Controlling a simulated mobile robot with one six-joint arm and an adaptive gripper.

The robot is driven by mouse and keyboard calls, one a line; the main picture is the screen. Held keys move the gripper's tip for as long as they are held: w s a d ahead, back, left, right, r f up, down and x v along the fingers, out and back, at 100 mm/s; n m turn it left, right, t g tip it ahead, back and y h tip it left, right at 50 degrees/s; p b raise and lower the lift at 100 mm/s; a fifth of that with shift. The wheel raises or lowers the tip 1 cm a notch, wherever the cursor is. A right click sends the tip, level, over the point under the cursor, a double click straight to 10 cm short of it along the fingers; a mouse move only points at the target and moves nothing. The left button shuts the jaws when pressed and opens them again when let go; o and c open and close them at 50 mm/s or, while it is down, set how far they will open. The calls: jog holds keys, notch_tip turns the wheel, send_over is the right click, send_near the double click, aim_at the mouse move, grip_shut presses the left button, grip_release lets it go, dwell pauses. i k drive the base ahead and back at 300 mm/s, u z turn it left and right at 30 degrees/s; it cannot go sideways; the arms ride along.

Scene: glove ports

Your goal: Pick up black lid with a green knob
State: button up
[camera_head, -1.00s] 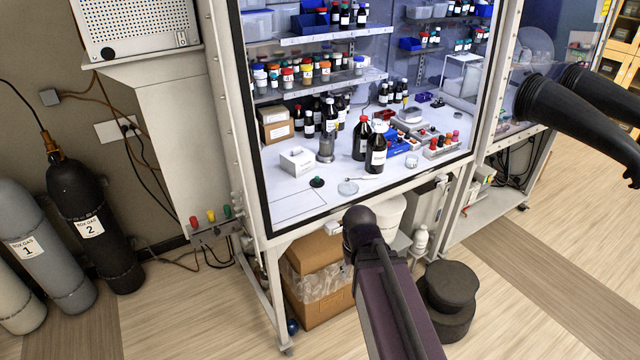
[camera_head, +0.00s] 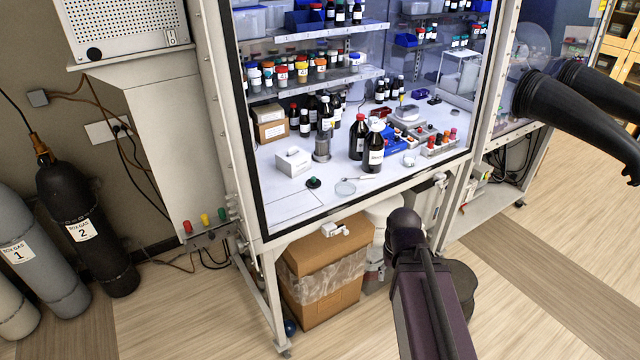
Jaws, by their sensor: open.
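The black lid with a green knob (camera_head: 313,184) is small and lies flat on the white floor of the glove box, near its front edge. It is just left of a shallow clear dish (camera_head: 345,188) and in front of a white box (camera_head: 294,162). Nothing covers it. A dark purple link of my own arm rises from the bottom of the picture, its rounded dark end in front of the cabinet's lower right part. My gripper is not in view.
Dark bottles (camera_head: 375,150) stand right of the lid, with a metal cylinder (camera_head: 322,148) behind it. The cabinet's front frame (camera_head: 340,212) runs below. A cardboard box (camera_head: 325,262) stands underneath. Black gloves (camera_head: 570,105) stick out at right. The front left cabinet floor is clear.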

aim_at(313, 183)
jog(key=u, duration=0.05)
jog(key=i, duration=1)
jog(key=z, duration=0.05)
